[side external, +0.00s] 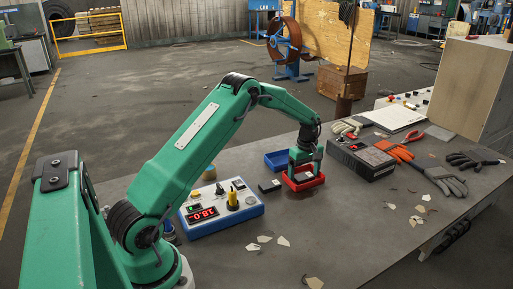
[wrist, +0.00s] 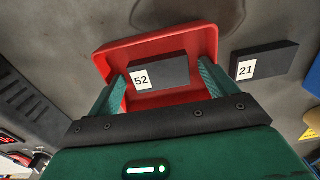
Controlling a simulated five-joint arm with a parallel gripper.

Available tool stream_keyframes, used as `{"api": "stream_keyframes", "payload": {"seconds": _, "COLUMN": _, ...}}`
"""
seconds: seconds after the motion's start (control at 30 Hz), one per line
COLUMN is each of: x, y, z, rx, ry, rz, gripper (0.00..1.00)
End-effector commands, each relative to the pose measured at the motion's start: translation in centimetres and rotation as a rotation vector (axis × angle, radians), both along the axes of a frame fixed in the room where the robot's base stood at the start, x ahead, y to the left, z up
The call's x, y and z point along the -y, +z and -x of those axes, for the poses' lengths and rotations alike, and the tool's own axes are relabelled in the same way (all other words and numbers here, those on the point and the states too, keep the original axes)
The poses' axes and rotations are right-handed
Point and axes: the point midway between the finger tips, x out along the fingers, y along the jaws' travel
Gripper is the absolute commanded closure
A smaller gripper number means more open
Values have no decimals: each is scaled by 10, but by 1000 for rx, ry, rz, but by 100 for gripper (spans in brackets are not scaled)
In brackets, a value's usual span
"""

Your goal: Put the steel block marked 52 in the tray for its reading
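The dark steel block marked 52 (wrist: 160,75) lies in the red tray (wrist: 150,42), its white label towards my gripper. My gripper (wrist: 165,82) is over the tray with its green fingers spread on either side of the block. There appears to be a gap between the block and each finger. In the side view, my gripper (side external: 303,165) points down into the red tray (side external: 318,182), and the block is mostly hidden there. A meter box (side external: 220,205) with a red lit display, apparently 18.0, stands left of the tray.
A second dark block marked 21 (wrist: 264,61) lies on the table beside the red tray. A blue tray (side external: 278,161) sits just behind. A dark box (side external: 360,158), gloves (side external: 440,178) and pliers (side external: 413,136) lie to the right. Pale chips (side external: 283,241) dot the front table.

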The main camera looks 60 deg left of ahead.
Motion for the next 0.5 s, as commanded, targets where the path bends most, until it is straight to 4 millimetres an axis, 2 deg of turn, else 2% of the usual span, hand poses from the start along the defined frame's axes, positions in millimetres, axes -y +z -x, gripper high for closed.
{"api": "stream_keyframes", "payload": {"seconds": 0.27, "x": 0, "y": 4, "z": 0, "rx": 1, "ry": 0, "rz": 0, "gripper": 15}}
{"api": "stream_keyframes", "payload": {"seconds": 0.5, "x": 0, "y": 24, "z": 0, "rx": 2, "ry": 0, "rz": -1, "gripper": 15}}
